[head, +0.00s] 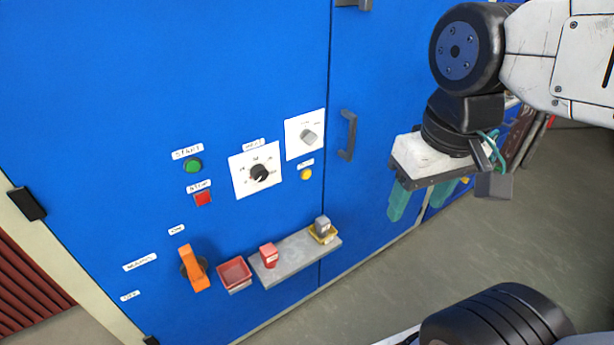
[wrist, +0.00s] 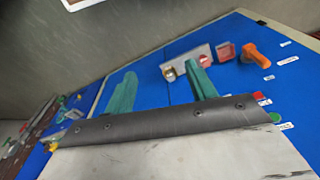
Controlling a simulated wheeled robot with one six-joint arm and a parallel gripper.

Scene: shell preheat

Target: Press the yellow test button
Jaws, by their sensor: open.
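The yellow test button (head: 306,174) is a small round button on the blue cabinet front, under a white label and below a white panel with a grey knob. I cannot make it out in the wrist view. My gripper (head: 420,203) is to the right of the button, in front of the right-hand cabinet door. Its two green fingers are apart and empty. They also show in the wrist view (wrist: 162,75), with the blue panel behind them.
Left of the button are a black dial (head: 259,173), a green button (head: 193,166) and a red button (head: 203,198). Below are an orange handle (head: 194,270), a red tray (head: 234,273) and a grey shelf (head: 292,259) with blocks. A door handle (head: 347,135) sticks out between button and gripper.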

